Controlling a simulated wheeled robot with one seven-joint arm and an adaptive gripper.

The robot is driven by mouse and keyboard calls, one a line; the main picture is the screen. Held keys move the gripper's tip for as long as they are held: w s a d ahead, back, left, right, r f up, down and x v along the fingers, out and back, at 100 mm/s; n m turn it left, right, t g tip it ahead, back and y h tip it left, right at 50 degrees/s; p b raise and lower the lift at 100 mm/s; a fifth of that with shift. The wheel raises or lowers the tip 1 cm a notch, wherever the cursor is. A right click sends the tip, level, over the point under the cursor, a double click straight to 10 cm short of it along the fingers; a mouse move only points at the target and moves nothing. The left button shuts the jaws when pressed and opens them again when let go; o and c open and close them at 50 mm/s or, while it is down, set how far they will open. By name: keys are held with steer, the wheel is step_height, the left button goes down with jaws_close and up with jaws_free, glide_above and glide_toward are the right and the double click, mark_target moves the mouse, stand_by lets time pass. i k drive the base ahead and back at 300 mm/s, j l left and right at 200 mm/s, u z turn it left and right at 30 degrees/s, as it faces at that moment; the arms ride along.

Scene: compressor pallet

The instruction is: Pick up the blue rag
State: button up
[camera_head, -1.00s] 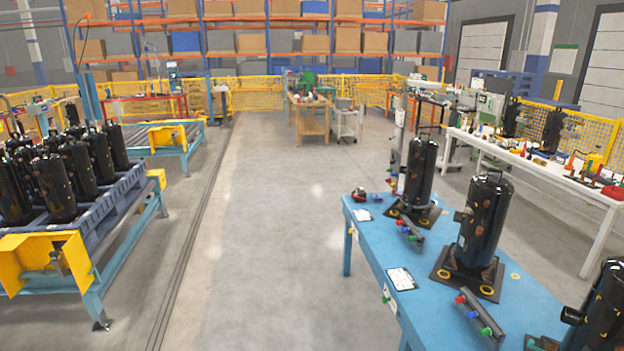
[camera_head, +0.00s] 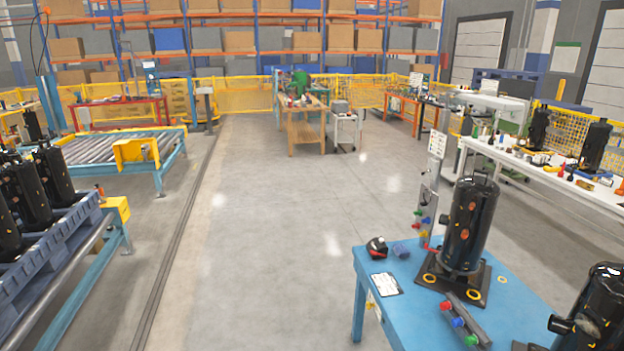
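A small crumpled blue-grey thing (camera_head: 402,250) lies near the far left corner of the blue table (camera_head: 412,288) at the right. It may be the blue rag, but it is too small to be sure. A red and black object (camera_head: 377,247) lies just left of it. A tall black compressor (camera_head: 469,228) stands upright on a dark base plate to its right. My gripper is not in view.
A second compressor (camera_head: 595,308) stands at the lower right. A white clipboard (camera_head: 385,284) and a bar with coloured knobs (camera_head: 465,320) lie on the blue table. A blue pallet of compressors (camera_head: 62,240) is at left. The grey floor between is clear.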

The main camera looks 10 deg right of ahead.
mark_target(400, 251)
steer(key=i, duration=0.95)
steer(key=i+j+z, duration=0.15)
steer(key=i+z, duration=0.25)
steer(key=i, duration=0.3)
steer(key=i+j+z, duration=0.2)
steer(key=i+z, duration=0.2)
steer(key=i+j+z, duration=0.7)
steer(key=z, duration=0.15)
